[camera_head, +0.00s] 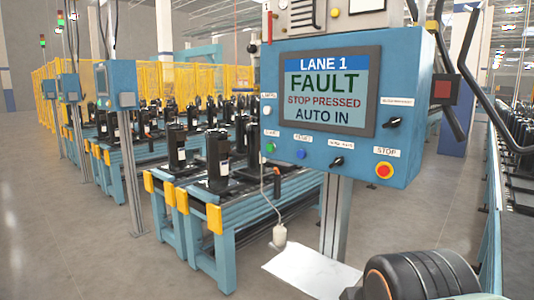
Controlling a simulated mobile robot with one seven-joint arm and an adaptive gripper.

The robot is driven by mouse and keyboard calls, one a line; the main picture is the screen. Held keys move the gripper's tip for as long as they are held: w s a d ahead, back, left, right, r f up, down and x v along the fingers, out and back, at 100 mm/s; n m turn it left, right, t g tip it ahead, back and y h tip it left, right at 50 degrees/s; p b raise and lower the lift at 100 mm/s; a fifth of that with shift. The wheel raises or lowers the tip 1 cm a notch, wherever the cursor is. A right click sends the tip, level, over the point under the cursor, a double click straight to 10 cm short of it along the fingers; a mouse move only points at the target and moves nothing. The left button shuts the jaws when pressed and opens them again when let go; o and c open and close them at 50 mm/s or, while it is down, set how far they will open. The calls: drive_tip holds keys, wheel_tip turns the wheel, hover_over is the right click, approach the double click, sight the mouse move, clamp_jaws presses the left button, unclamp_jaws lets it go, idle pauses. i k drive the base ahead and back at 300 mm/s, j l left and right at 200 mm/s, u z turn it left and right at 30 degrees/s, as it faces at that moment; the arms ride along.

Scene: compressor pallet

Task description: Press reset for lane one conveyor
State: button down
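The blue lane one control box (408,160) stands on a grey post at the right of the head view. Its screen (331,90) reads LANE 1, FAULT, STOP PRESSED, AUTO IN. A blue button (301,154) sits on the lower panel under a small label that looks like RESET. A green button (270,147) is to its left and a black selector switch (337,161) to its right. My gripper is not in view.
A dark rounded body (425,274), apparently part of my arm, is at the bottom right, below the box. A grey pendant (279,236) hangs on a cable left of the post. Conveyors with black compressors (218,160) fill the left. Bare floor (105,265) lies in front.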

sight(300, 154)
drive_tip(key=i+j+z, duration=0.1)
drive_tip(key=j, duration=0.25)
drive_tip(key=i+j, duration=0.25)
drive_tip(key=i+j+z, duration=0.15)
drive_tip(key=j, duration=0.25)
drive_tip(key=i+j, duration=0.2)
drive_tip(key=j, duration=0.2)
drive_tip(key=i+j+z, duration=0.15)
drive_tip(key=j, duration=0.2)
drive_tip(key=l+u, duration=0.15)
drive_tip(key=j+z, duration=0.15)
